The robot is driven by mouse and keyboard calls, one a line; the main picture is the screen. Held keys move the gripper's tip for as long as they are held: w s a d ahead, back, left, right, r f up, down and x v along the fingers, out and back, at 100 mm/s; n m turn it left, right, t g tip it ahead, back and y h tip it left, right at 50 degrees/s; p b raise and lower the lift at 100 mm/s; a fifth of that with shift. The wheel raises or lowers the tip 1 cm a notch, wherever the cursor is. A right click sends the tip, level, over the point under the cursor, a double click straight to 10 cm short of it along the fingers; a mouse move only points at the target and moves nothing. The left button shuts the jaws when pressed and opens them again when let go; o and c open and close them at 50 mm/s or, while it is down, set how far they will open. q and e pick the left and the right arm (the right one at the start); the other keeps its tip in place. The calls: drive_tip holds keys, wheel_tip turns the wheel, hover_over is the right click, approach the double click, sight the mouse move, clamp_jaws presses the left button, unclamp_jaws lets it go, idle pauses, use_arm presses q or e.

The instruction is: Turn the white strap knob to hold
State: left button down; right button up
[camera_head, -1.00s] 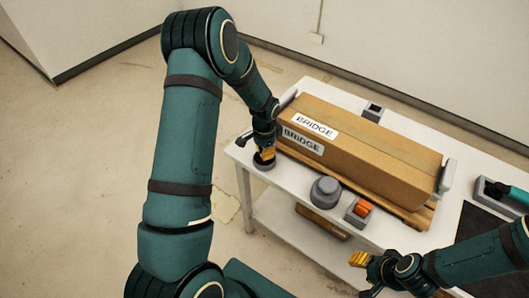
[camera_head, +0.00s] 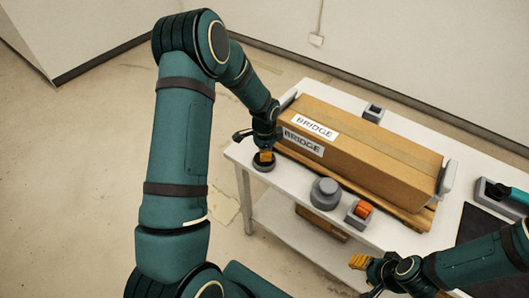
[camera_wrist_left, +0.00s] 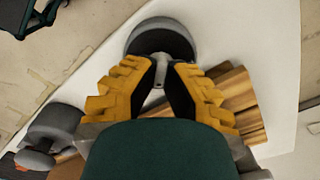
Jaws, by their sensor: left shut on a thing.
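A round knob with a dark face, a grey rim and a pale grip bar (camera_wrist_left: 158,68) sits at the table's near left corner. In the head view its dark base (camera_head: 264,166) shows below my left gripper (camera_head: 264,155). In the left wrist view the yellow fingers of my left gripper (camera_wrist_left: 160,85) are shut on the pale grip bar, one black pad on each side. Finger tips hide part of the bar, and I cannot read any markings. My right gripper (camera_head: 358,262) hangs at the table's front edge, away from the knob; its opening is unclear.
A long cardboard box labelled BRIDGE (camera_head: 365,145) lies on the white table (camera_head: 400,235), right of the knob. A grey round knob (camera_head: 325,191) and an orange switch (camera_head: 362,210) stand along the front edge. A small dark-topped block (camera_head: 373,112) is behind the box.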

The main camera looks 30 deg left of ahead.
use_arm(q)
drive_tip(key=shift+s, duration=0.1)
drive_tip(key=c, duration=1)
unclamp_jaws()
wheel_tip(320, 180, up, 12)
